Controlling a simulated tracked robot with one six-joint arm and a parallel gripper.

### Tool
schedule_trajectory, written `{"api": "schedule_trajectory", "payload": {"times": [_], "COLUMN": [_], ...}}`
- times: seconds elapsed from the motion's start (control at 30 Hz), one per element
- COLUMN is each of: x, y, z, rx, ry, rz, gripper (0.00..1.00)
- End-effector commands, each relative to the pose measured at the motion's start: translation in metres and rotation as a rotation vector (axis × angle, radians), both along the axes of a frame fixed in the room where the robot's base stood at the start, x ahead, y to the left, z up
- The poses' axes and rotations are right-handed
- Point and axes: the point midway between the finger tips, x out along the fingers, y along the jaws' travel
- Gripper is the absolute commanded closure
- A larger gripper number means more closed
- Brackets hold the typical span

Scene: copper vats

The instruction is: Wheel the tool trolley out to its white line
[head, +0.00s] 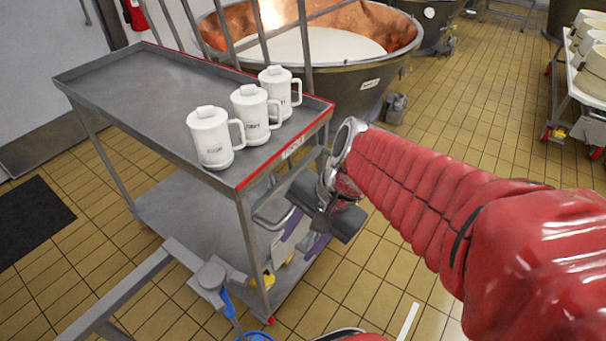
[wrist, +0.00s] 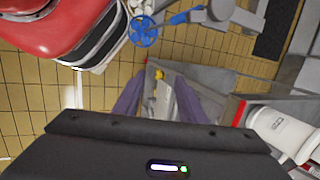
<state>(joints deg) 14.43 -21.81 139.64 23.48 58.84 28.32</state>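The grey tool trolley (head: 165,85) stands left of centre in the head view, with red trim on its near right edge and three white lidded jugs (head: 250,112) on its top. A bent metal handle (head: 272,220) shows at its right end, below the red trim. My gripper (head: 303,238) is beside this end, below the top. In the wrist view its two purple fingers (wrist: 158,98) are spread, with no held object visible between them. Whether the handle lies between them I cannot tell. A short white line (head: 408,320) is on the floor at the bottom right of the head view.
A copper-lined vat (head: 375,85) stands close behind the trolley. A cart with pale round moulds (head: 590,70) is at the far right. Tiled floor right of the trolley is open.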

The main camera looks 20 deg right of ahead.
Motion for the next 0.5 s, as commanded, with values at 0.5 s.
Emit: {"api": "schedule_trajectory", "payload": {"times": [0.5], "x": [0.036], "y": [-0.009], "z": [-0.032], "rx": [0.429], "ry": [0.363], "rz": [-0.658], "gripper": [0.63]}}
